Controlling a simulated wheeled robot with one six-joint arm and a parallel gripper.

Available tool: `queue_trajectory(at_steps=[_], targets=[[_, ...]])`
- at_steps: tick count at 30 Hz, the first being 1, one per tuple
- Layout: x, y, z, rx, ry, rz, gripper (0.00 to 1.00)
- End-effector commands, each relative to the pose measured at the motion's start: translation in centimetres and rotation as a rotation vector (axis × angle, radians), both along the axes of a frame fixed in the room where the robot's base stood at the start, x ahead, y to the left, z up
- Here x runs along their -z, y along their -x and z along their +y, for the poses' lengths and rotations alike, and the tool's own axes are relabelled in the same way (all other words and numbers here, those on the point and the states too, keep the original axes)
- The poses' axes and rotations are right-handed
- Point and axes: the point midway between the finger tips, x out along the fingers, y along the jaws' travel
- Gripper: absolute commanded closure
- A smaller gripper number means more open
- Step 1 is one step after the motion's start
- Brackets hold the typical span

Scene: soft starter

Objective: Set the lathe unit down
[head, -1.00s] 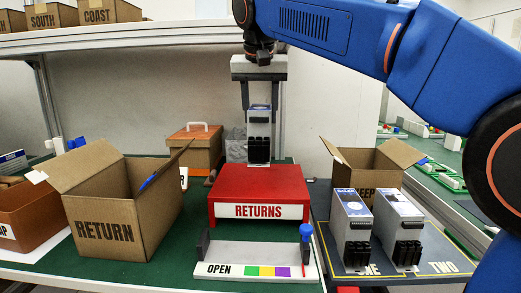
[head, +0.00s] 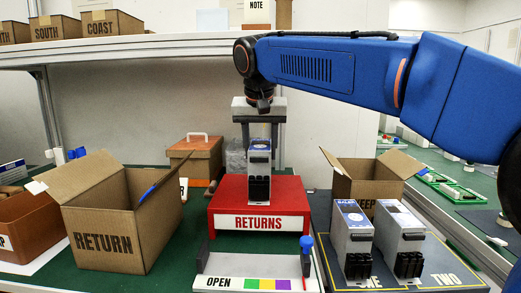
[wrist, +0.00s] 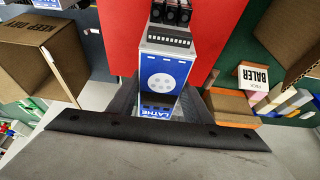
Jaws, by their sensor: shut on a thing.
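The lathe unit (head: 259,165) is a grey upright box with a black terminal block low on its front. Its blue and white LATHE label (wrist: 160,82) faces up in the wrist view. My gripper (head: 260,146) points down and is shut on its upper part, one finger on each side. The unit stands upright over the middle of the red RETURNS stand (head: 296,190), its lower end at or very near the top surface. I cannot tell whether it touches. The stand also shows as red behind the unit in the wrist view (wrist: 215,30).
Two similar units (head: 352,235) (head: 401,235) stand on a dark mat (head: 450,262) at right. An open RETURN carton (head: 105,240) is left; a KEEP carton (head: 362,185) is behind the units. A white OPEN panel (head: 230,268) with a blue-topped post lies in front.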

Motion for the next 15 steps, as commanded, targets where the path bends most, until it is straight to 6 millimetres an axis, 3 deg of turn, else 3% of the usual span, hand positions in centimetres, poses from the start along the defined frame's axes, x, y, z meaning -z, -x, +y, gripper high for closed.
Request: queue_trajectory(at_steps=[2, 3, 5, 15], targets=[[0.11, 0.01, -0.02, 0.0, 0.0, -0.001, 1.0], [0.17, 0.0, -0.01, 0.0, 0.0, 0.0, 0.48], [0.16, 0.0, 0.0, 0.0, 0.0, 0.0, 0.36], [-0.05, -0.01, 0.01, 0.0, 0.0, 0.0, 0.36]])
